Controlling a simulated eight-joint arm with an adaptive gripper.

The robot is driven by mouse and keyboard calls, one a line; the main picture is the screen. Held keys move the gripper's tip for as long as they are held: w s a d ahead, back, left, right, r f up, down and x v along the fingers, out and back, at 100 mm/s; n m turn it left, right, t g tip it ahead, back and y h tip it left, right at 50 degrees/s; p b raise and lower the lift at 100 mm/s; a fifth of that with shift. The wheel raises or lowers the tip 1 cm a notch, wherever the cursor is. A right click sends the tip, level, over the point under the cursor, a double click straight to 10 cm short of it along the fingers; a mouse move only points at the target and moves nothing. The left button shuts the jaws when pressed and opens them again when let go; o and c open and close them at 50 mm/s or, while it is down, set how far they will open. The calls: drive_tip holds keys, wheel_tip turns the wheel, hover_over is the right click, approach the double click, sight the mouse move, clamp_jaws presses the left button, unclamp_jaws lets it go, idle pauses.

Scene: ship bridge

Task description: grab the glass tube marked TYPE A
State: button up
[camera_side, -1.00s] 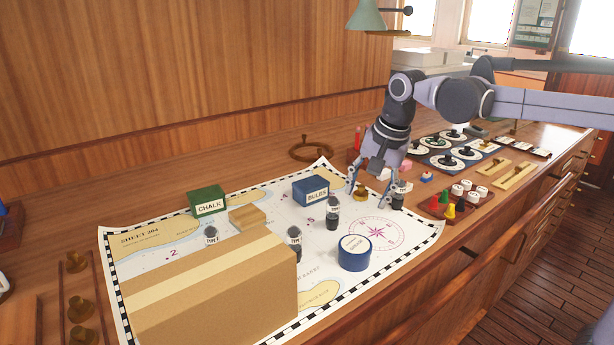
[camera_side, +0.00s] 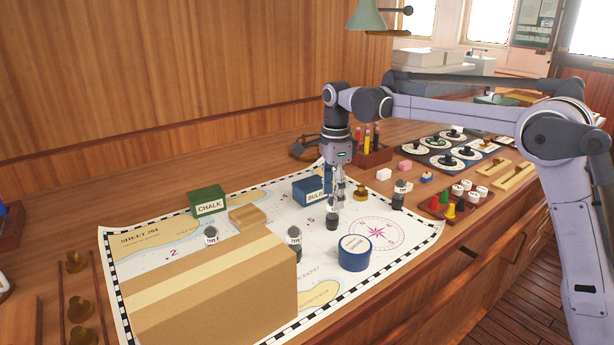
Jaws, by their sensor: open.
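Several small dark glass tubes with white labels stand on the chart. One tube (camera_side: 332,222) is at the middle, directly under my gripper. Another tube (camera_side: 398,196) stands at the chart's right edge. A third tube (camera_side: 294,242) stands behind the cardboard box, and one more tube (camera_side: 211,237) is to its left, partly hidden by the box. The label letters are too small to read for certain, so I cannot tell which is TYPE A. My gripper (camera_side: 335,203) points down with open fingers at the top of the middle tube; its fingers partly cover the label.
A large cardboard box (camera_side: 215,290) fills the chart's front left. A blue BULBS box (camera_side: 308,191) stands close behind my gripper. A round blue tin (camera_side: 354,254) is in front. A green CHALK box (camera_side: 207,200) and small wooden block (camera_side: 247,216) are left.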

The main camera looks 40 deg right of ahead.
sight(332, 216)
drive_tip(key=shift+s+f, duration=0.1)
drive_tip(key=shift+f, duration=3.45)
clamp_jaws()
